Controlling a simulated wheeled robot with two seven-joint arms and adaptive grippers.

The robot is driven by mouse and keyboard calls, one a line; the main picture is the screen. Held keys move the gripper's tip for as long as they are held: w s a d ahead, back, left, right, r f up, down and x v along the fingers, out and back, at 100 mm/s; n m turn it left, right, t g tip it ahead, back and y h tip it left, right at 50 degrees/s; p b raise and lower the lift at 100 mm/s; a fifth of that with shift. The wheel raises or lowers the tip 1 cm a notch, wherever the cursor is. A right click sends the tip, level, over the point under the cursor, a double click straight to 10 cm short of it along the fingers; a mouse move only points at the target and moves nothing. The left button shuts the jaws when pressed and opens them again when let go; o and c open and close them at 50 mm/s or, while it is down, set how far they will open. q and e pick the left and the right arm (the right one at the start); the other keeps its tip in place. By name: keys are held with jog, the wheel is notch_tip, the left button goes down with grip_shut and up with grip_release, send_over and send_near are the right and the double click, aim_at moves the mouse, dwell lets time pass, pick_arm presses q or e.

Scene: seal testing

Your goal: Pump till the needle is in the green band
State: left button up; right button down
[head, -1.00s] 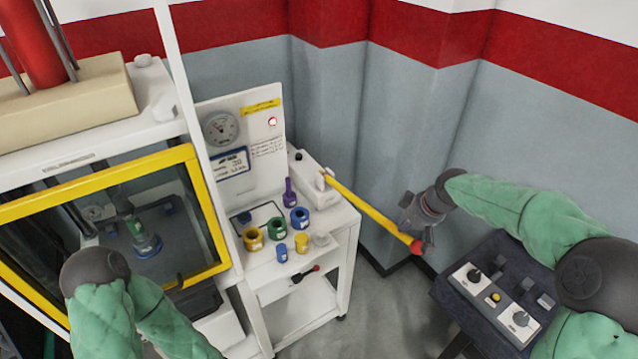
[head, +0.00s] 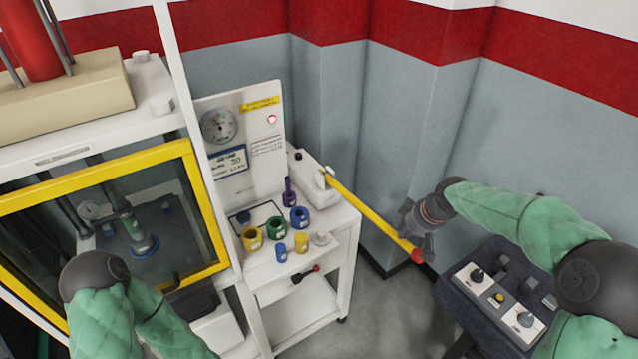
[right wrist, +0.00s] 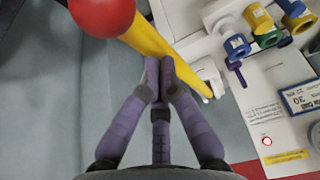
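A long yellow pump lever (head: 365,210) with a red ball end (head: 417,255) sticks out from a white pump unit (head: 312,178) on the cart. In the right wrist view the lever (right wrist: 150,38) crosses just beyond my fingers, with its red ball (right wrist: 102,12) at upper left. My right gripper (head: 415,230) is at the lever, near the ball. Its fingertips (right wrist: 159,76) are close together, at or against the lever rather than clearly around it. A round gauge (head: 219,125) is on the white panel; its needle and band are too small to read.
The white cart (head: 335,225) carries several coloured fittings, including a green one (head: 277,228). A yellow-framed test chamber (head: 205,215) stands at left. A control box (head: 500,300) is at right, below my right arm. Walls close in behind the lever.

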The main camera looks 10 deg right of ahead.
jog(key=shift+s+f+b, duration=0.1)
jog(key=shift+f+b, duration=0.6)
jog(key=shift+f, duration=0.35)
notch_tip(320, 180, up, 6)
jog(key=p, duration=0.4)
jog(key=shift+a, duration=0.1)
jog(key=p+v, duration=0.3)
jog(key=v, duration=0.4)
jog(key=shift+s+d+r, duration=0.2)
jog(key=shift+s+d, duration=0.05)
jog(key=shift+s, duration=0.2)
dwell(0.4)
